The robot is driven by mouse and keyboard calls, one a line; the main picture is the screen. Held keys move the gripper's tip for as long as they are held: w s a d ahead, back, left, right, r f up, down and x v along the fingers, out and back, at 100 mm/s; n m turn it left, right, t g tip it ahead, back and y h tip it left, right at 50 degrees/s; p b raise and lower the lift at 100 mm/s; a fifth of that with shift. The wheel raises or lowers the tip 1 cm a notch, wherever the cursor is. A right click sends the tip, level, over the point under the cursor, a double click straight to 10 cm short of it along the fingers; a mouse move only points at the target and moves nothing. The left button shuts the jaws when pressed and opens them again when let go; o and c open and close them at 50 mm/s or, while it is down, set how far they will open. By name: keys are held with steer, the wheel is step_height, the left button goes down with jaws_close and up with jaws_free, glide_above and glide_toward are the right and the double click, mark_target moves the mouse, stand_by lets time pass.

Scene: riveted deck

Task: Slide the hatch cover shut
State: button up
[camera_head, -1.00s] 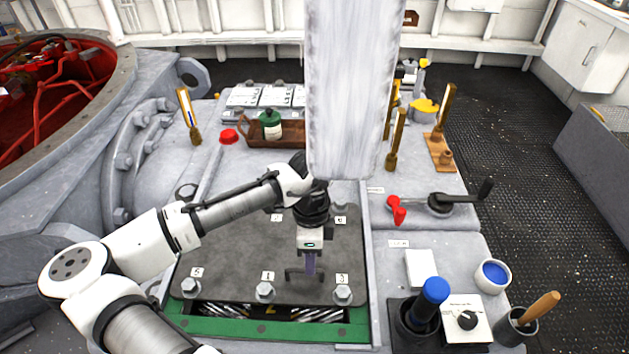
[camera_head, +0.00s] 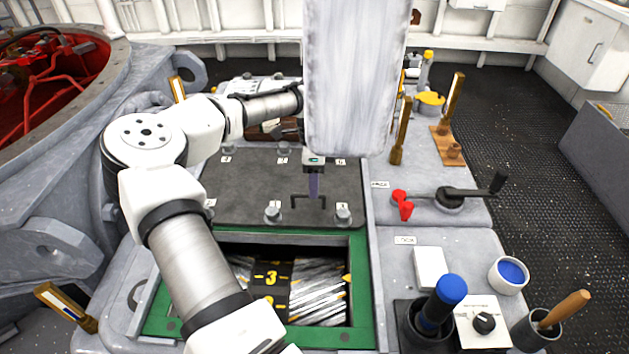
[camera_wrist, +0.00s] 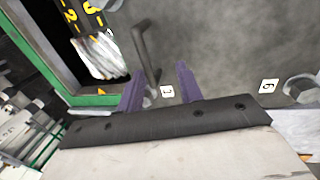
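The hatch cover (camera_head: 255,190) is a dark grey plate with bolts and number labels. It covers the back part of the green-framed opening (camera_head: 358,290), whose front part is uncovered. A dark bar handle (camera_head: 296,203) stands near the cover's front edge; it also shows in the wrist view (camera_wrist: 147,50). My gripper (camera_head: 314,192) is at this handle. In the wrist view my gripper (camera_wrist: 160,84) has its purple fingers apart, with the handle's lower end between them. I cannot tell whether they touch it. My arm hides the opening's left part.
A red lever (camera_head: 403,204) and a black crank (camera_head: 465,194) are right of the cover. A blue-topped handle (camera_head: 440,305), a cup with blue inside (camera_head: 509,274) and a pot with a wooden handle (camera_head: 540,325) stand front right.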

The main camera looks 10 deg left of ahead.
steer(key=shift+w+a+f+b, duration=0.1)
steer(key=shift+w+a+b, duration=0.05)
steer(key=shift+w, duration=0.4)
steer(key=shift+w+a+b, duration=0.1)
steer(key=shift+w+b, duration=0.05)
steer(key=shift+w, duration=0.35)
steer(key=w+r+p, duration=0.3)
steer(key=r+p, duration=1.2)
steer(key=p, duration=0.1)
steer(key=shift+a+r, duration=0.25)
steer(key=shift+r, duration=0.1)
steer(key=shift+p, duration=0.3)
stand_by(0.4)
